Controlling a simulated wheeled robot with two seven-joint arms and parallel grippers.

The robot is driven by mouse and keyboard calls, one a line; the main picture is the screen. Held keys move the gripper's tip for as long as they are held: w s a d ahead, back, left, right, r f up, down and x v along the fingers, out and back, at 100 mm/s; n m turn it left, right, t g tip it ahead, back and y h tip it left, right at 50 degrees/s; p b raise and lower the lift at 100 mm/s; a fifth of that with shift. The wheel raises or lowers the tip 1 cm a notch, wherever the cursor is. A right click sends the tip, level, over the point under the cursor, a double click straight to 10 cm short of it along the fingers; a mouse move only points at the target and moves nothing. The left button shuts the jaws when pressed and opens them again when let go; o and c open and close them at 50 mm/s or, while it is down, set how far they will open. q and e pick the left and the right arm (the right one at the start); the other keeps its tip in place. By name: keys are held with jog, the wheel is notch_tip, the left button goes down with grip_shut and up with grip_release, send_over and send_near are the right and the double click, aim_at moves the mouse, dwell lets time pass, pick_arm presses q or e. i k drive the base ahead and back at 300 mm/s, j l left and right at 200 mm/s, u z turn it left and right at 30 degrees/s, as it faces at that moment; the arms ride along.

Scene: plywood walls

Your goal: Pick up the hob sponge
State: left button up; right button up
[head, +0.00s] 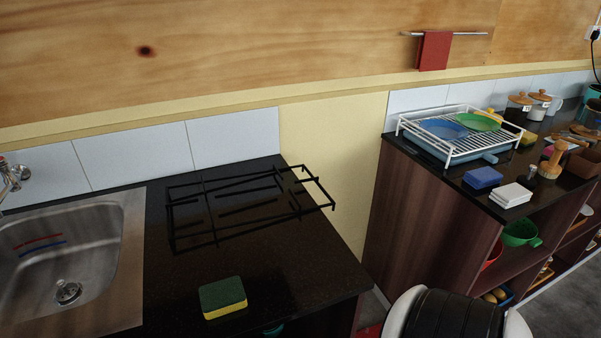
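A sponge (222,297) with a green top and a yellow lower layer lies flat on the black counter (180,280), in front of a black wire hob grate (235,205) and to the right of the sink. Nothing touches the sponge. Neither of my grippers shows in the head view. Part of my own body, white and black, shows at the bottom right of centre.
A steel sink (75,270) is at the left. A gap separates this counter from the right one, which holds a white dish rack (460,135), blue sponges (482,177), a white stack (510,195) and a wooden-handled brush (553,160). A red towel (434,50) hangs above.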

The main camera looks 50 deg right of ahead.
aim_at(222, 298)
jog(key=z, duration=1)
jog(key=l+u, duration=0.4)
jog(key=l, duration=0.7)
